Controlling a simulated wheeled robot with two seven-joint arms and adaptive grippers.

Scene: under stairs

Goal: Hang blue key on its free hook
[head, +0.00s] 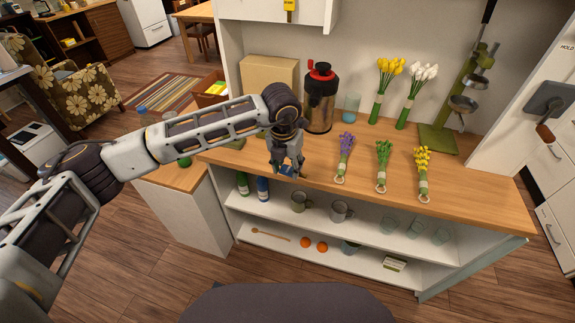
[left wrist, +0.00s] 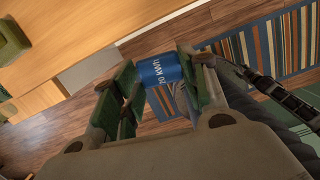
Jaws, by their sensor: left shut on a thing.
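My left gripper (head: 287,166) is over the front edge of the wooden counter in the head view, pointing down. It is shut on the blue key (head: 286,171), of which only a small blue part shows below the fingers. In the left wrist view the key's blue tag (left wrist: 160,69) with white lettering sits between the fingers (left wrist: 160,88). A yellow tag (head: 289,6) hangs at the top of the head view, against the white cabinet (head: 260,8). The hook for the blue key cannot be made out. My right gripper is out of view.
The wooden counter (head: 310,178) carries flower bunches, a dark dispenser (head: 320,100), a cardboard box (head: 270,78), a glass (head: 350,107) and a green stand (head: 437,138). Shelves below hold bottles, mugs (head: 341,211) and glasses. Wooden floor lies in front.

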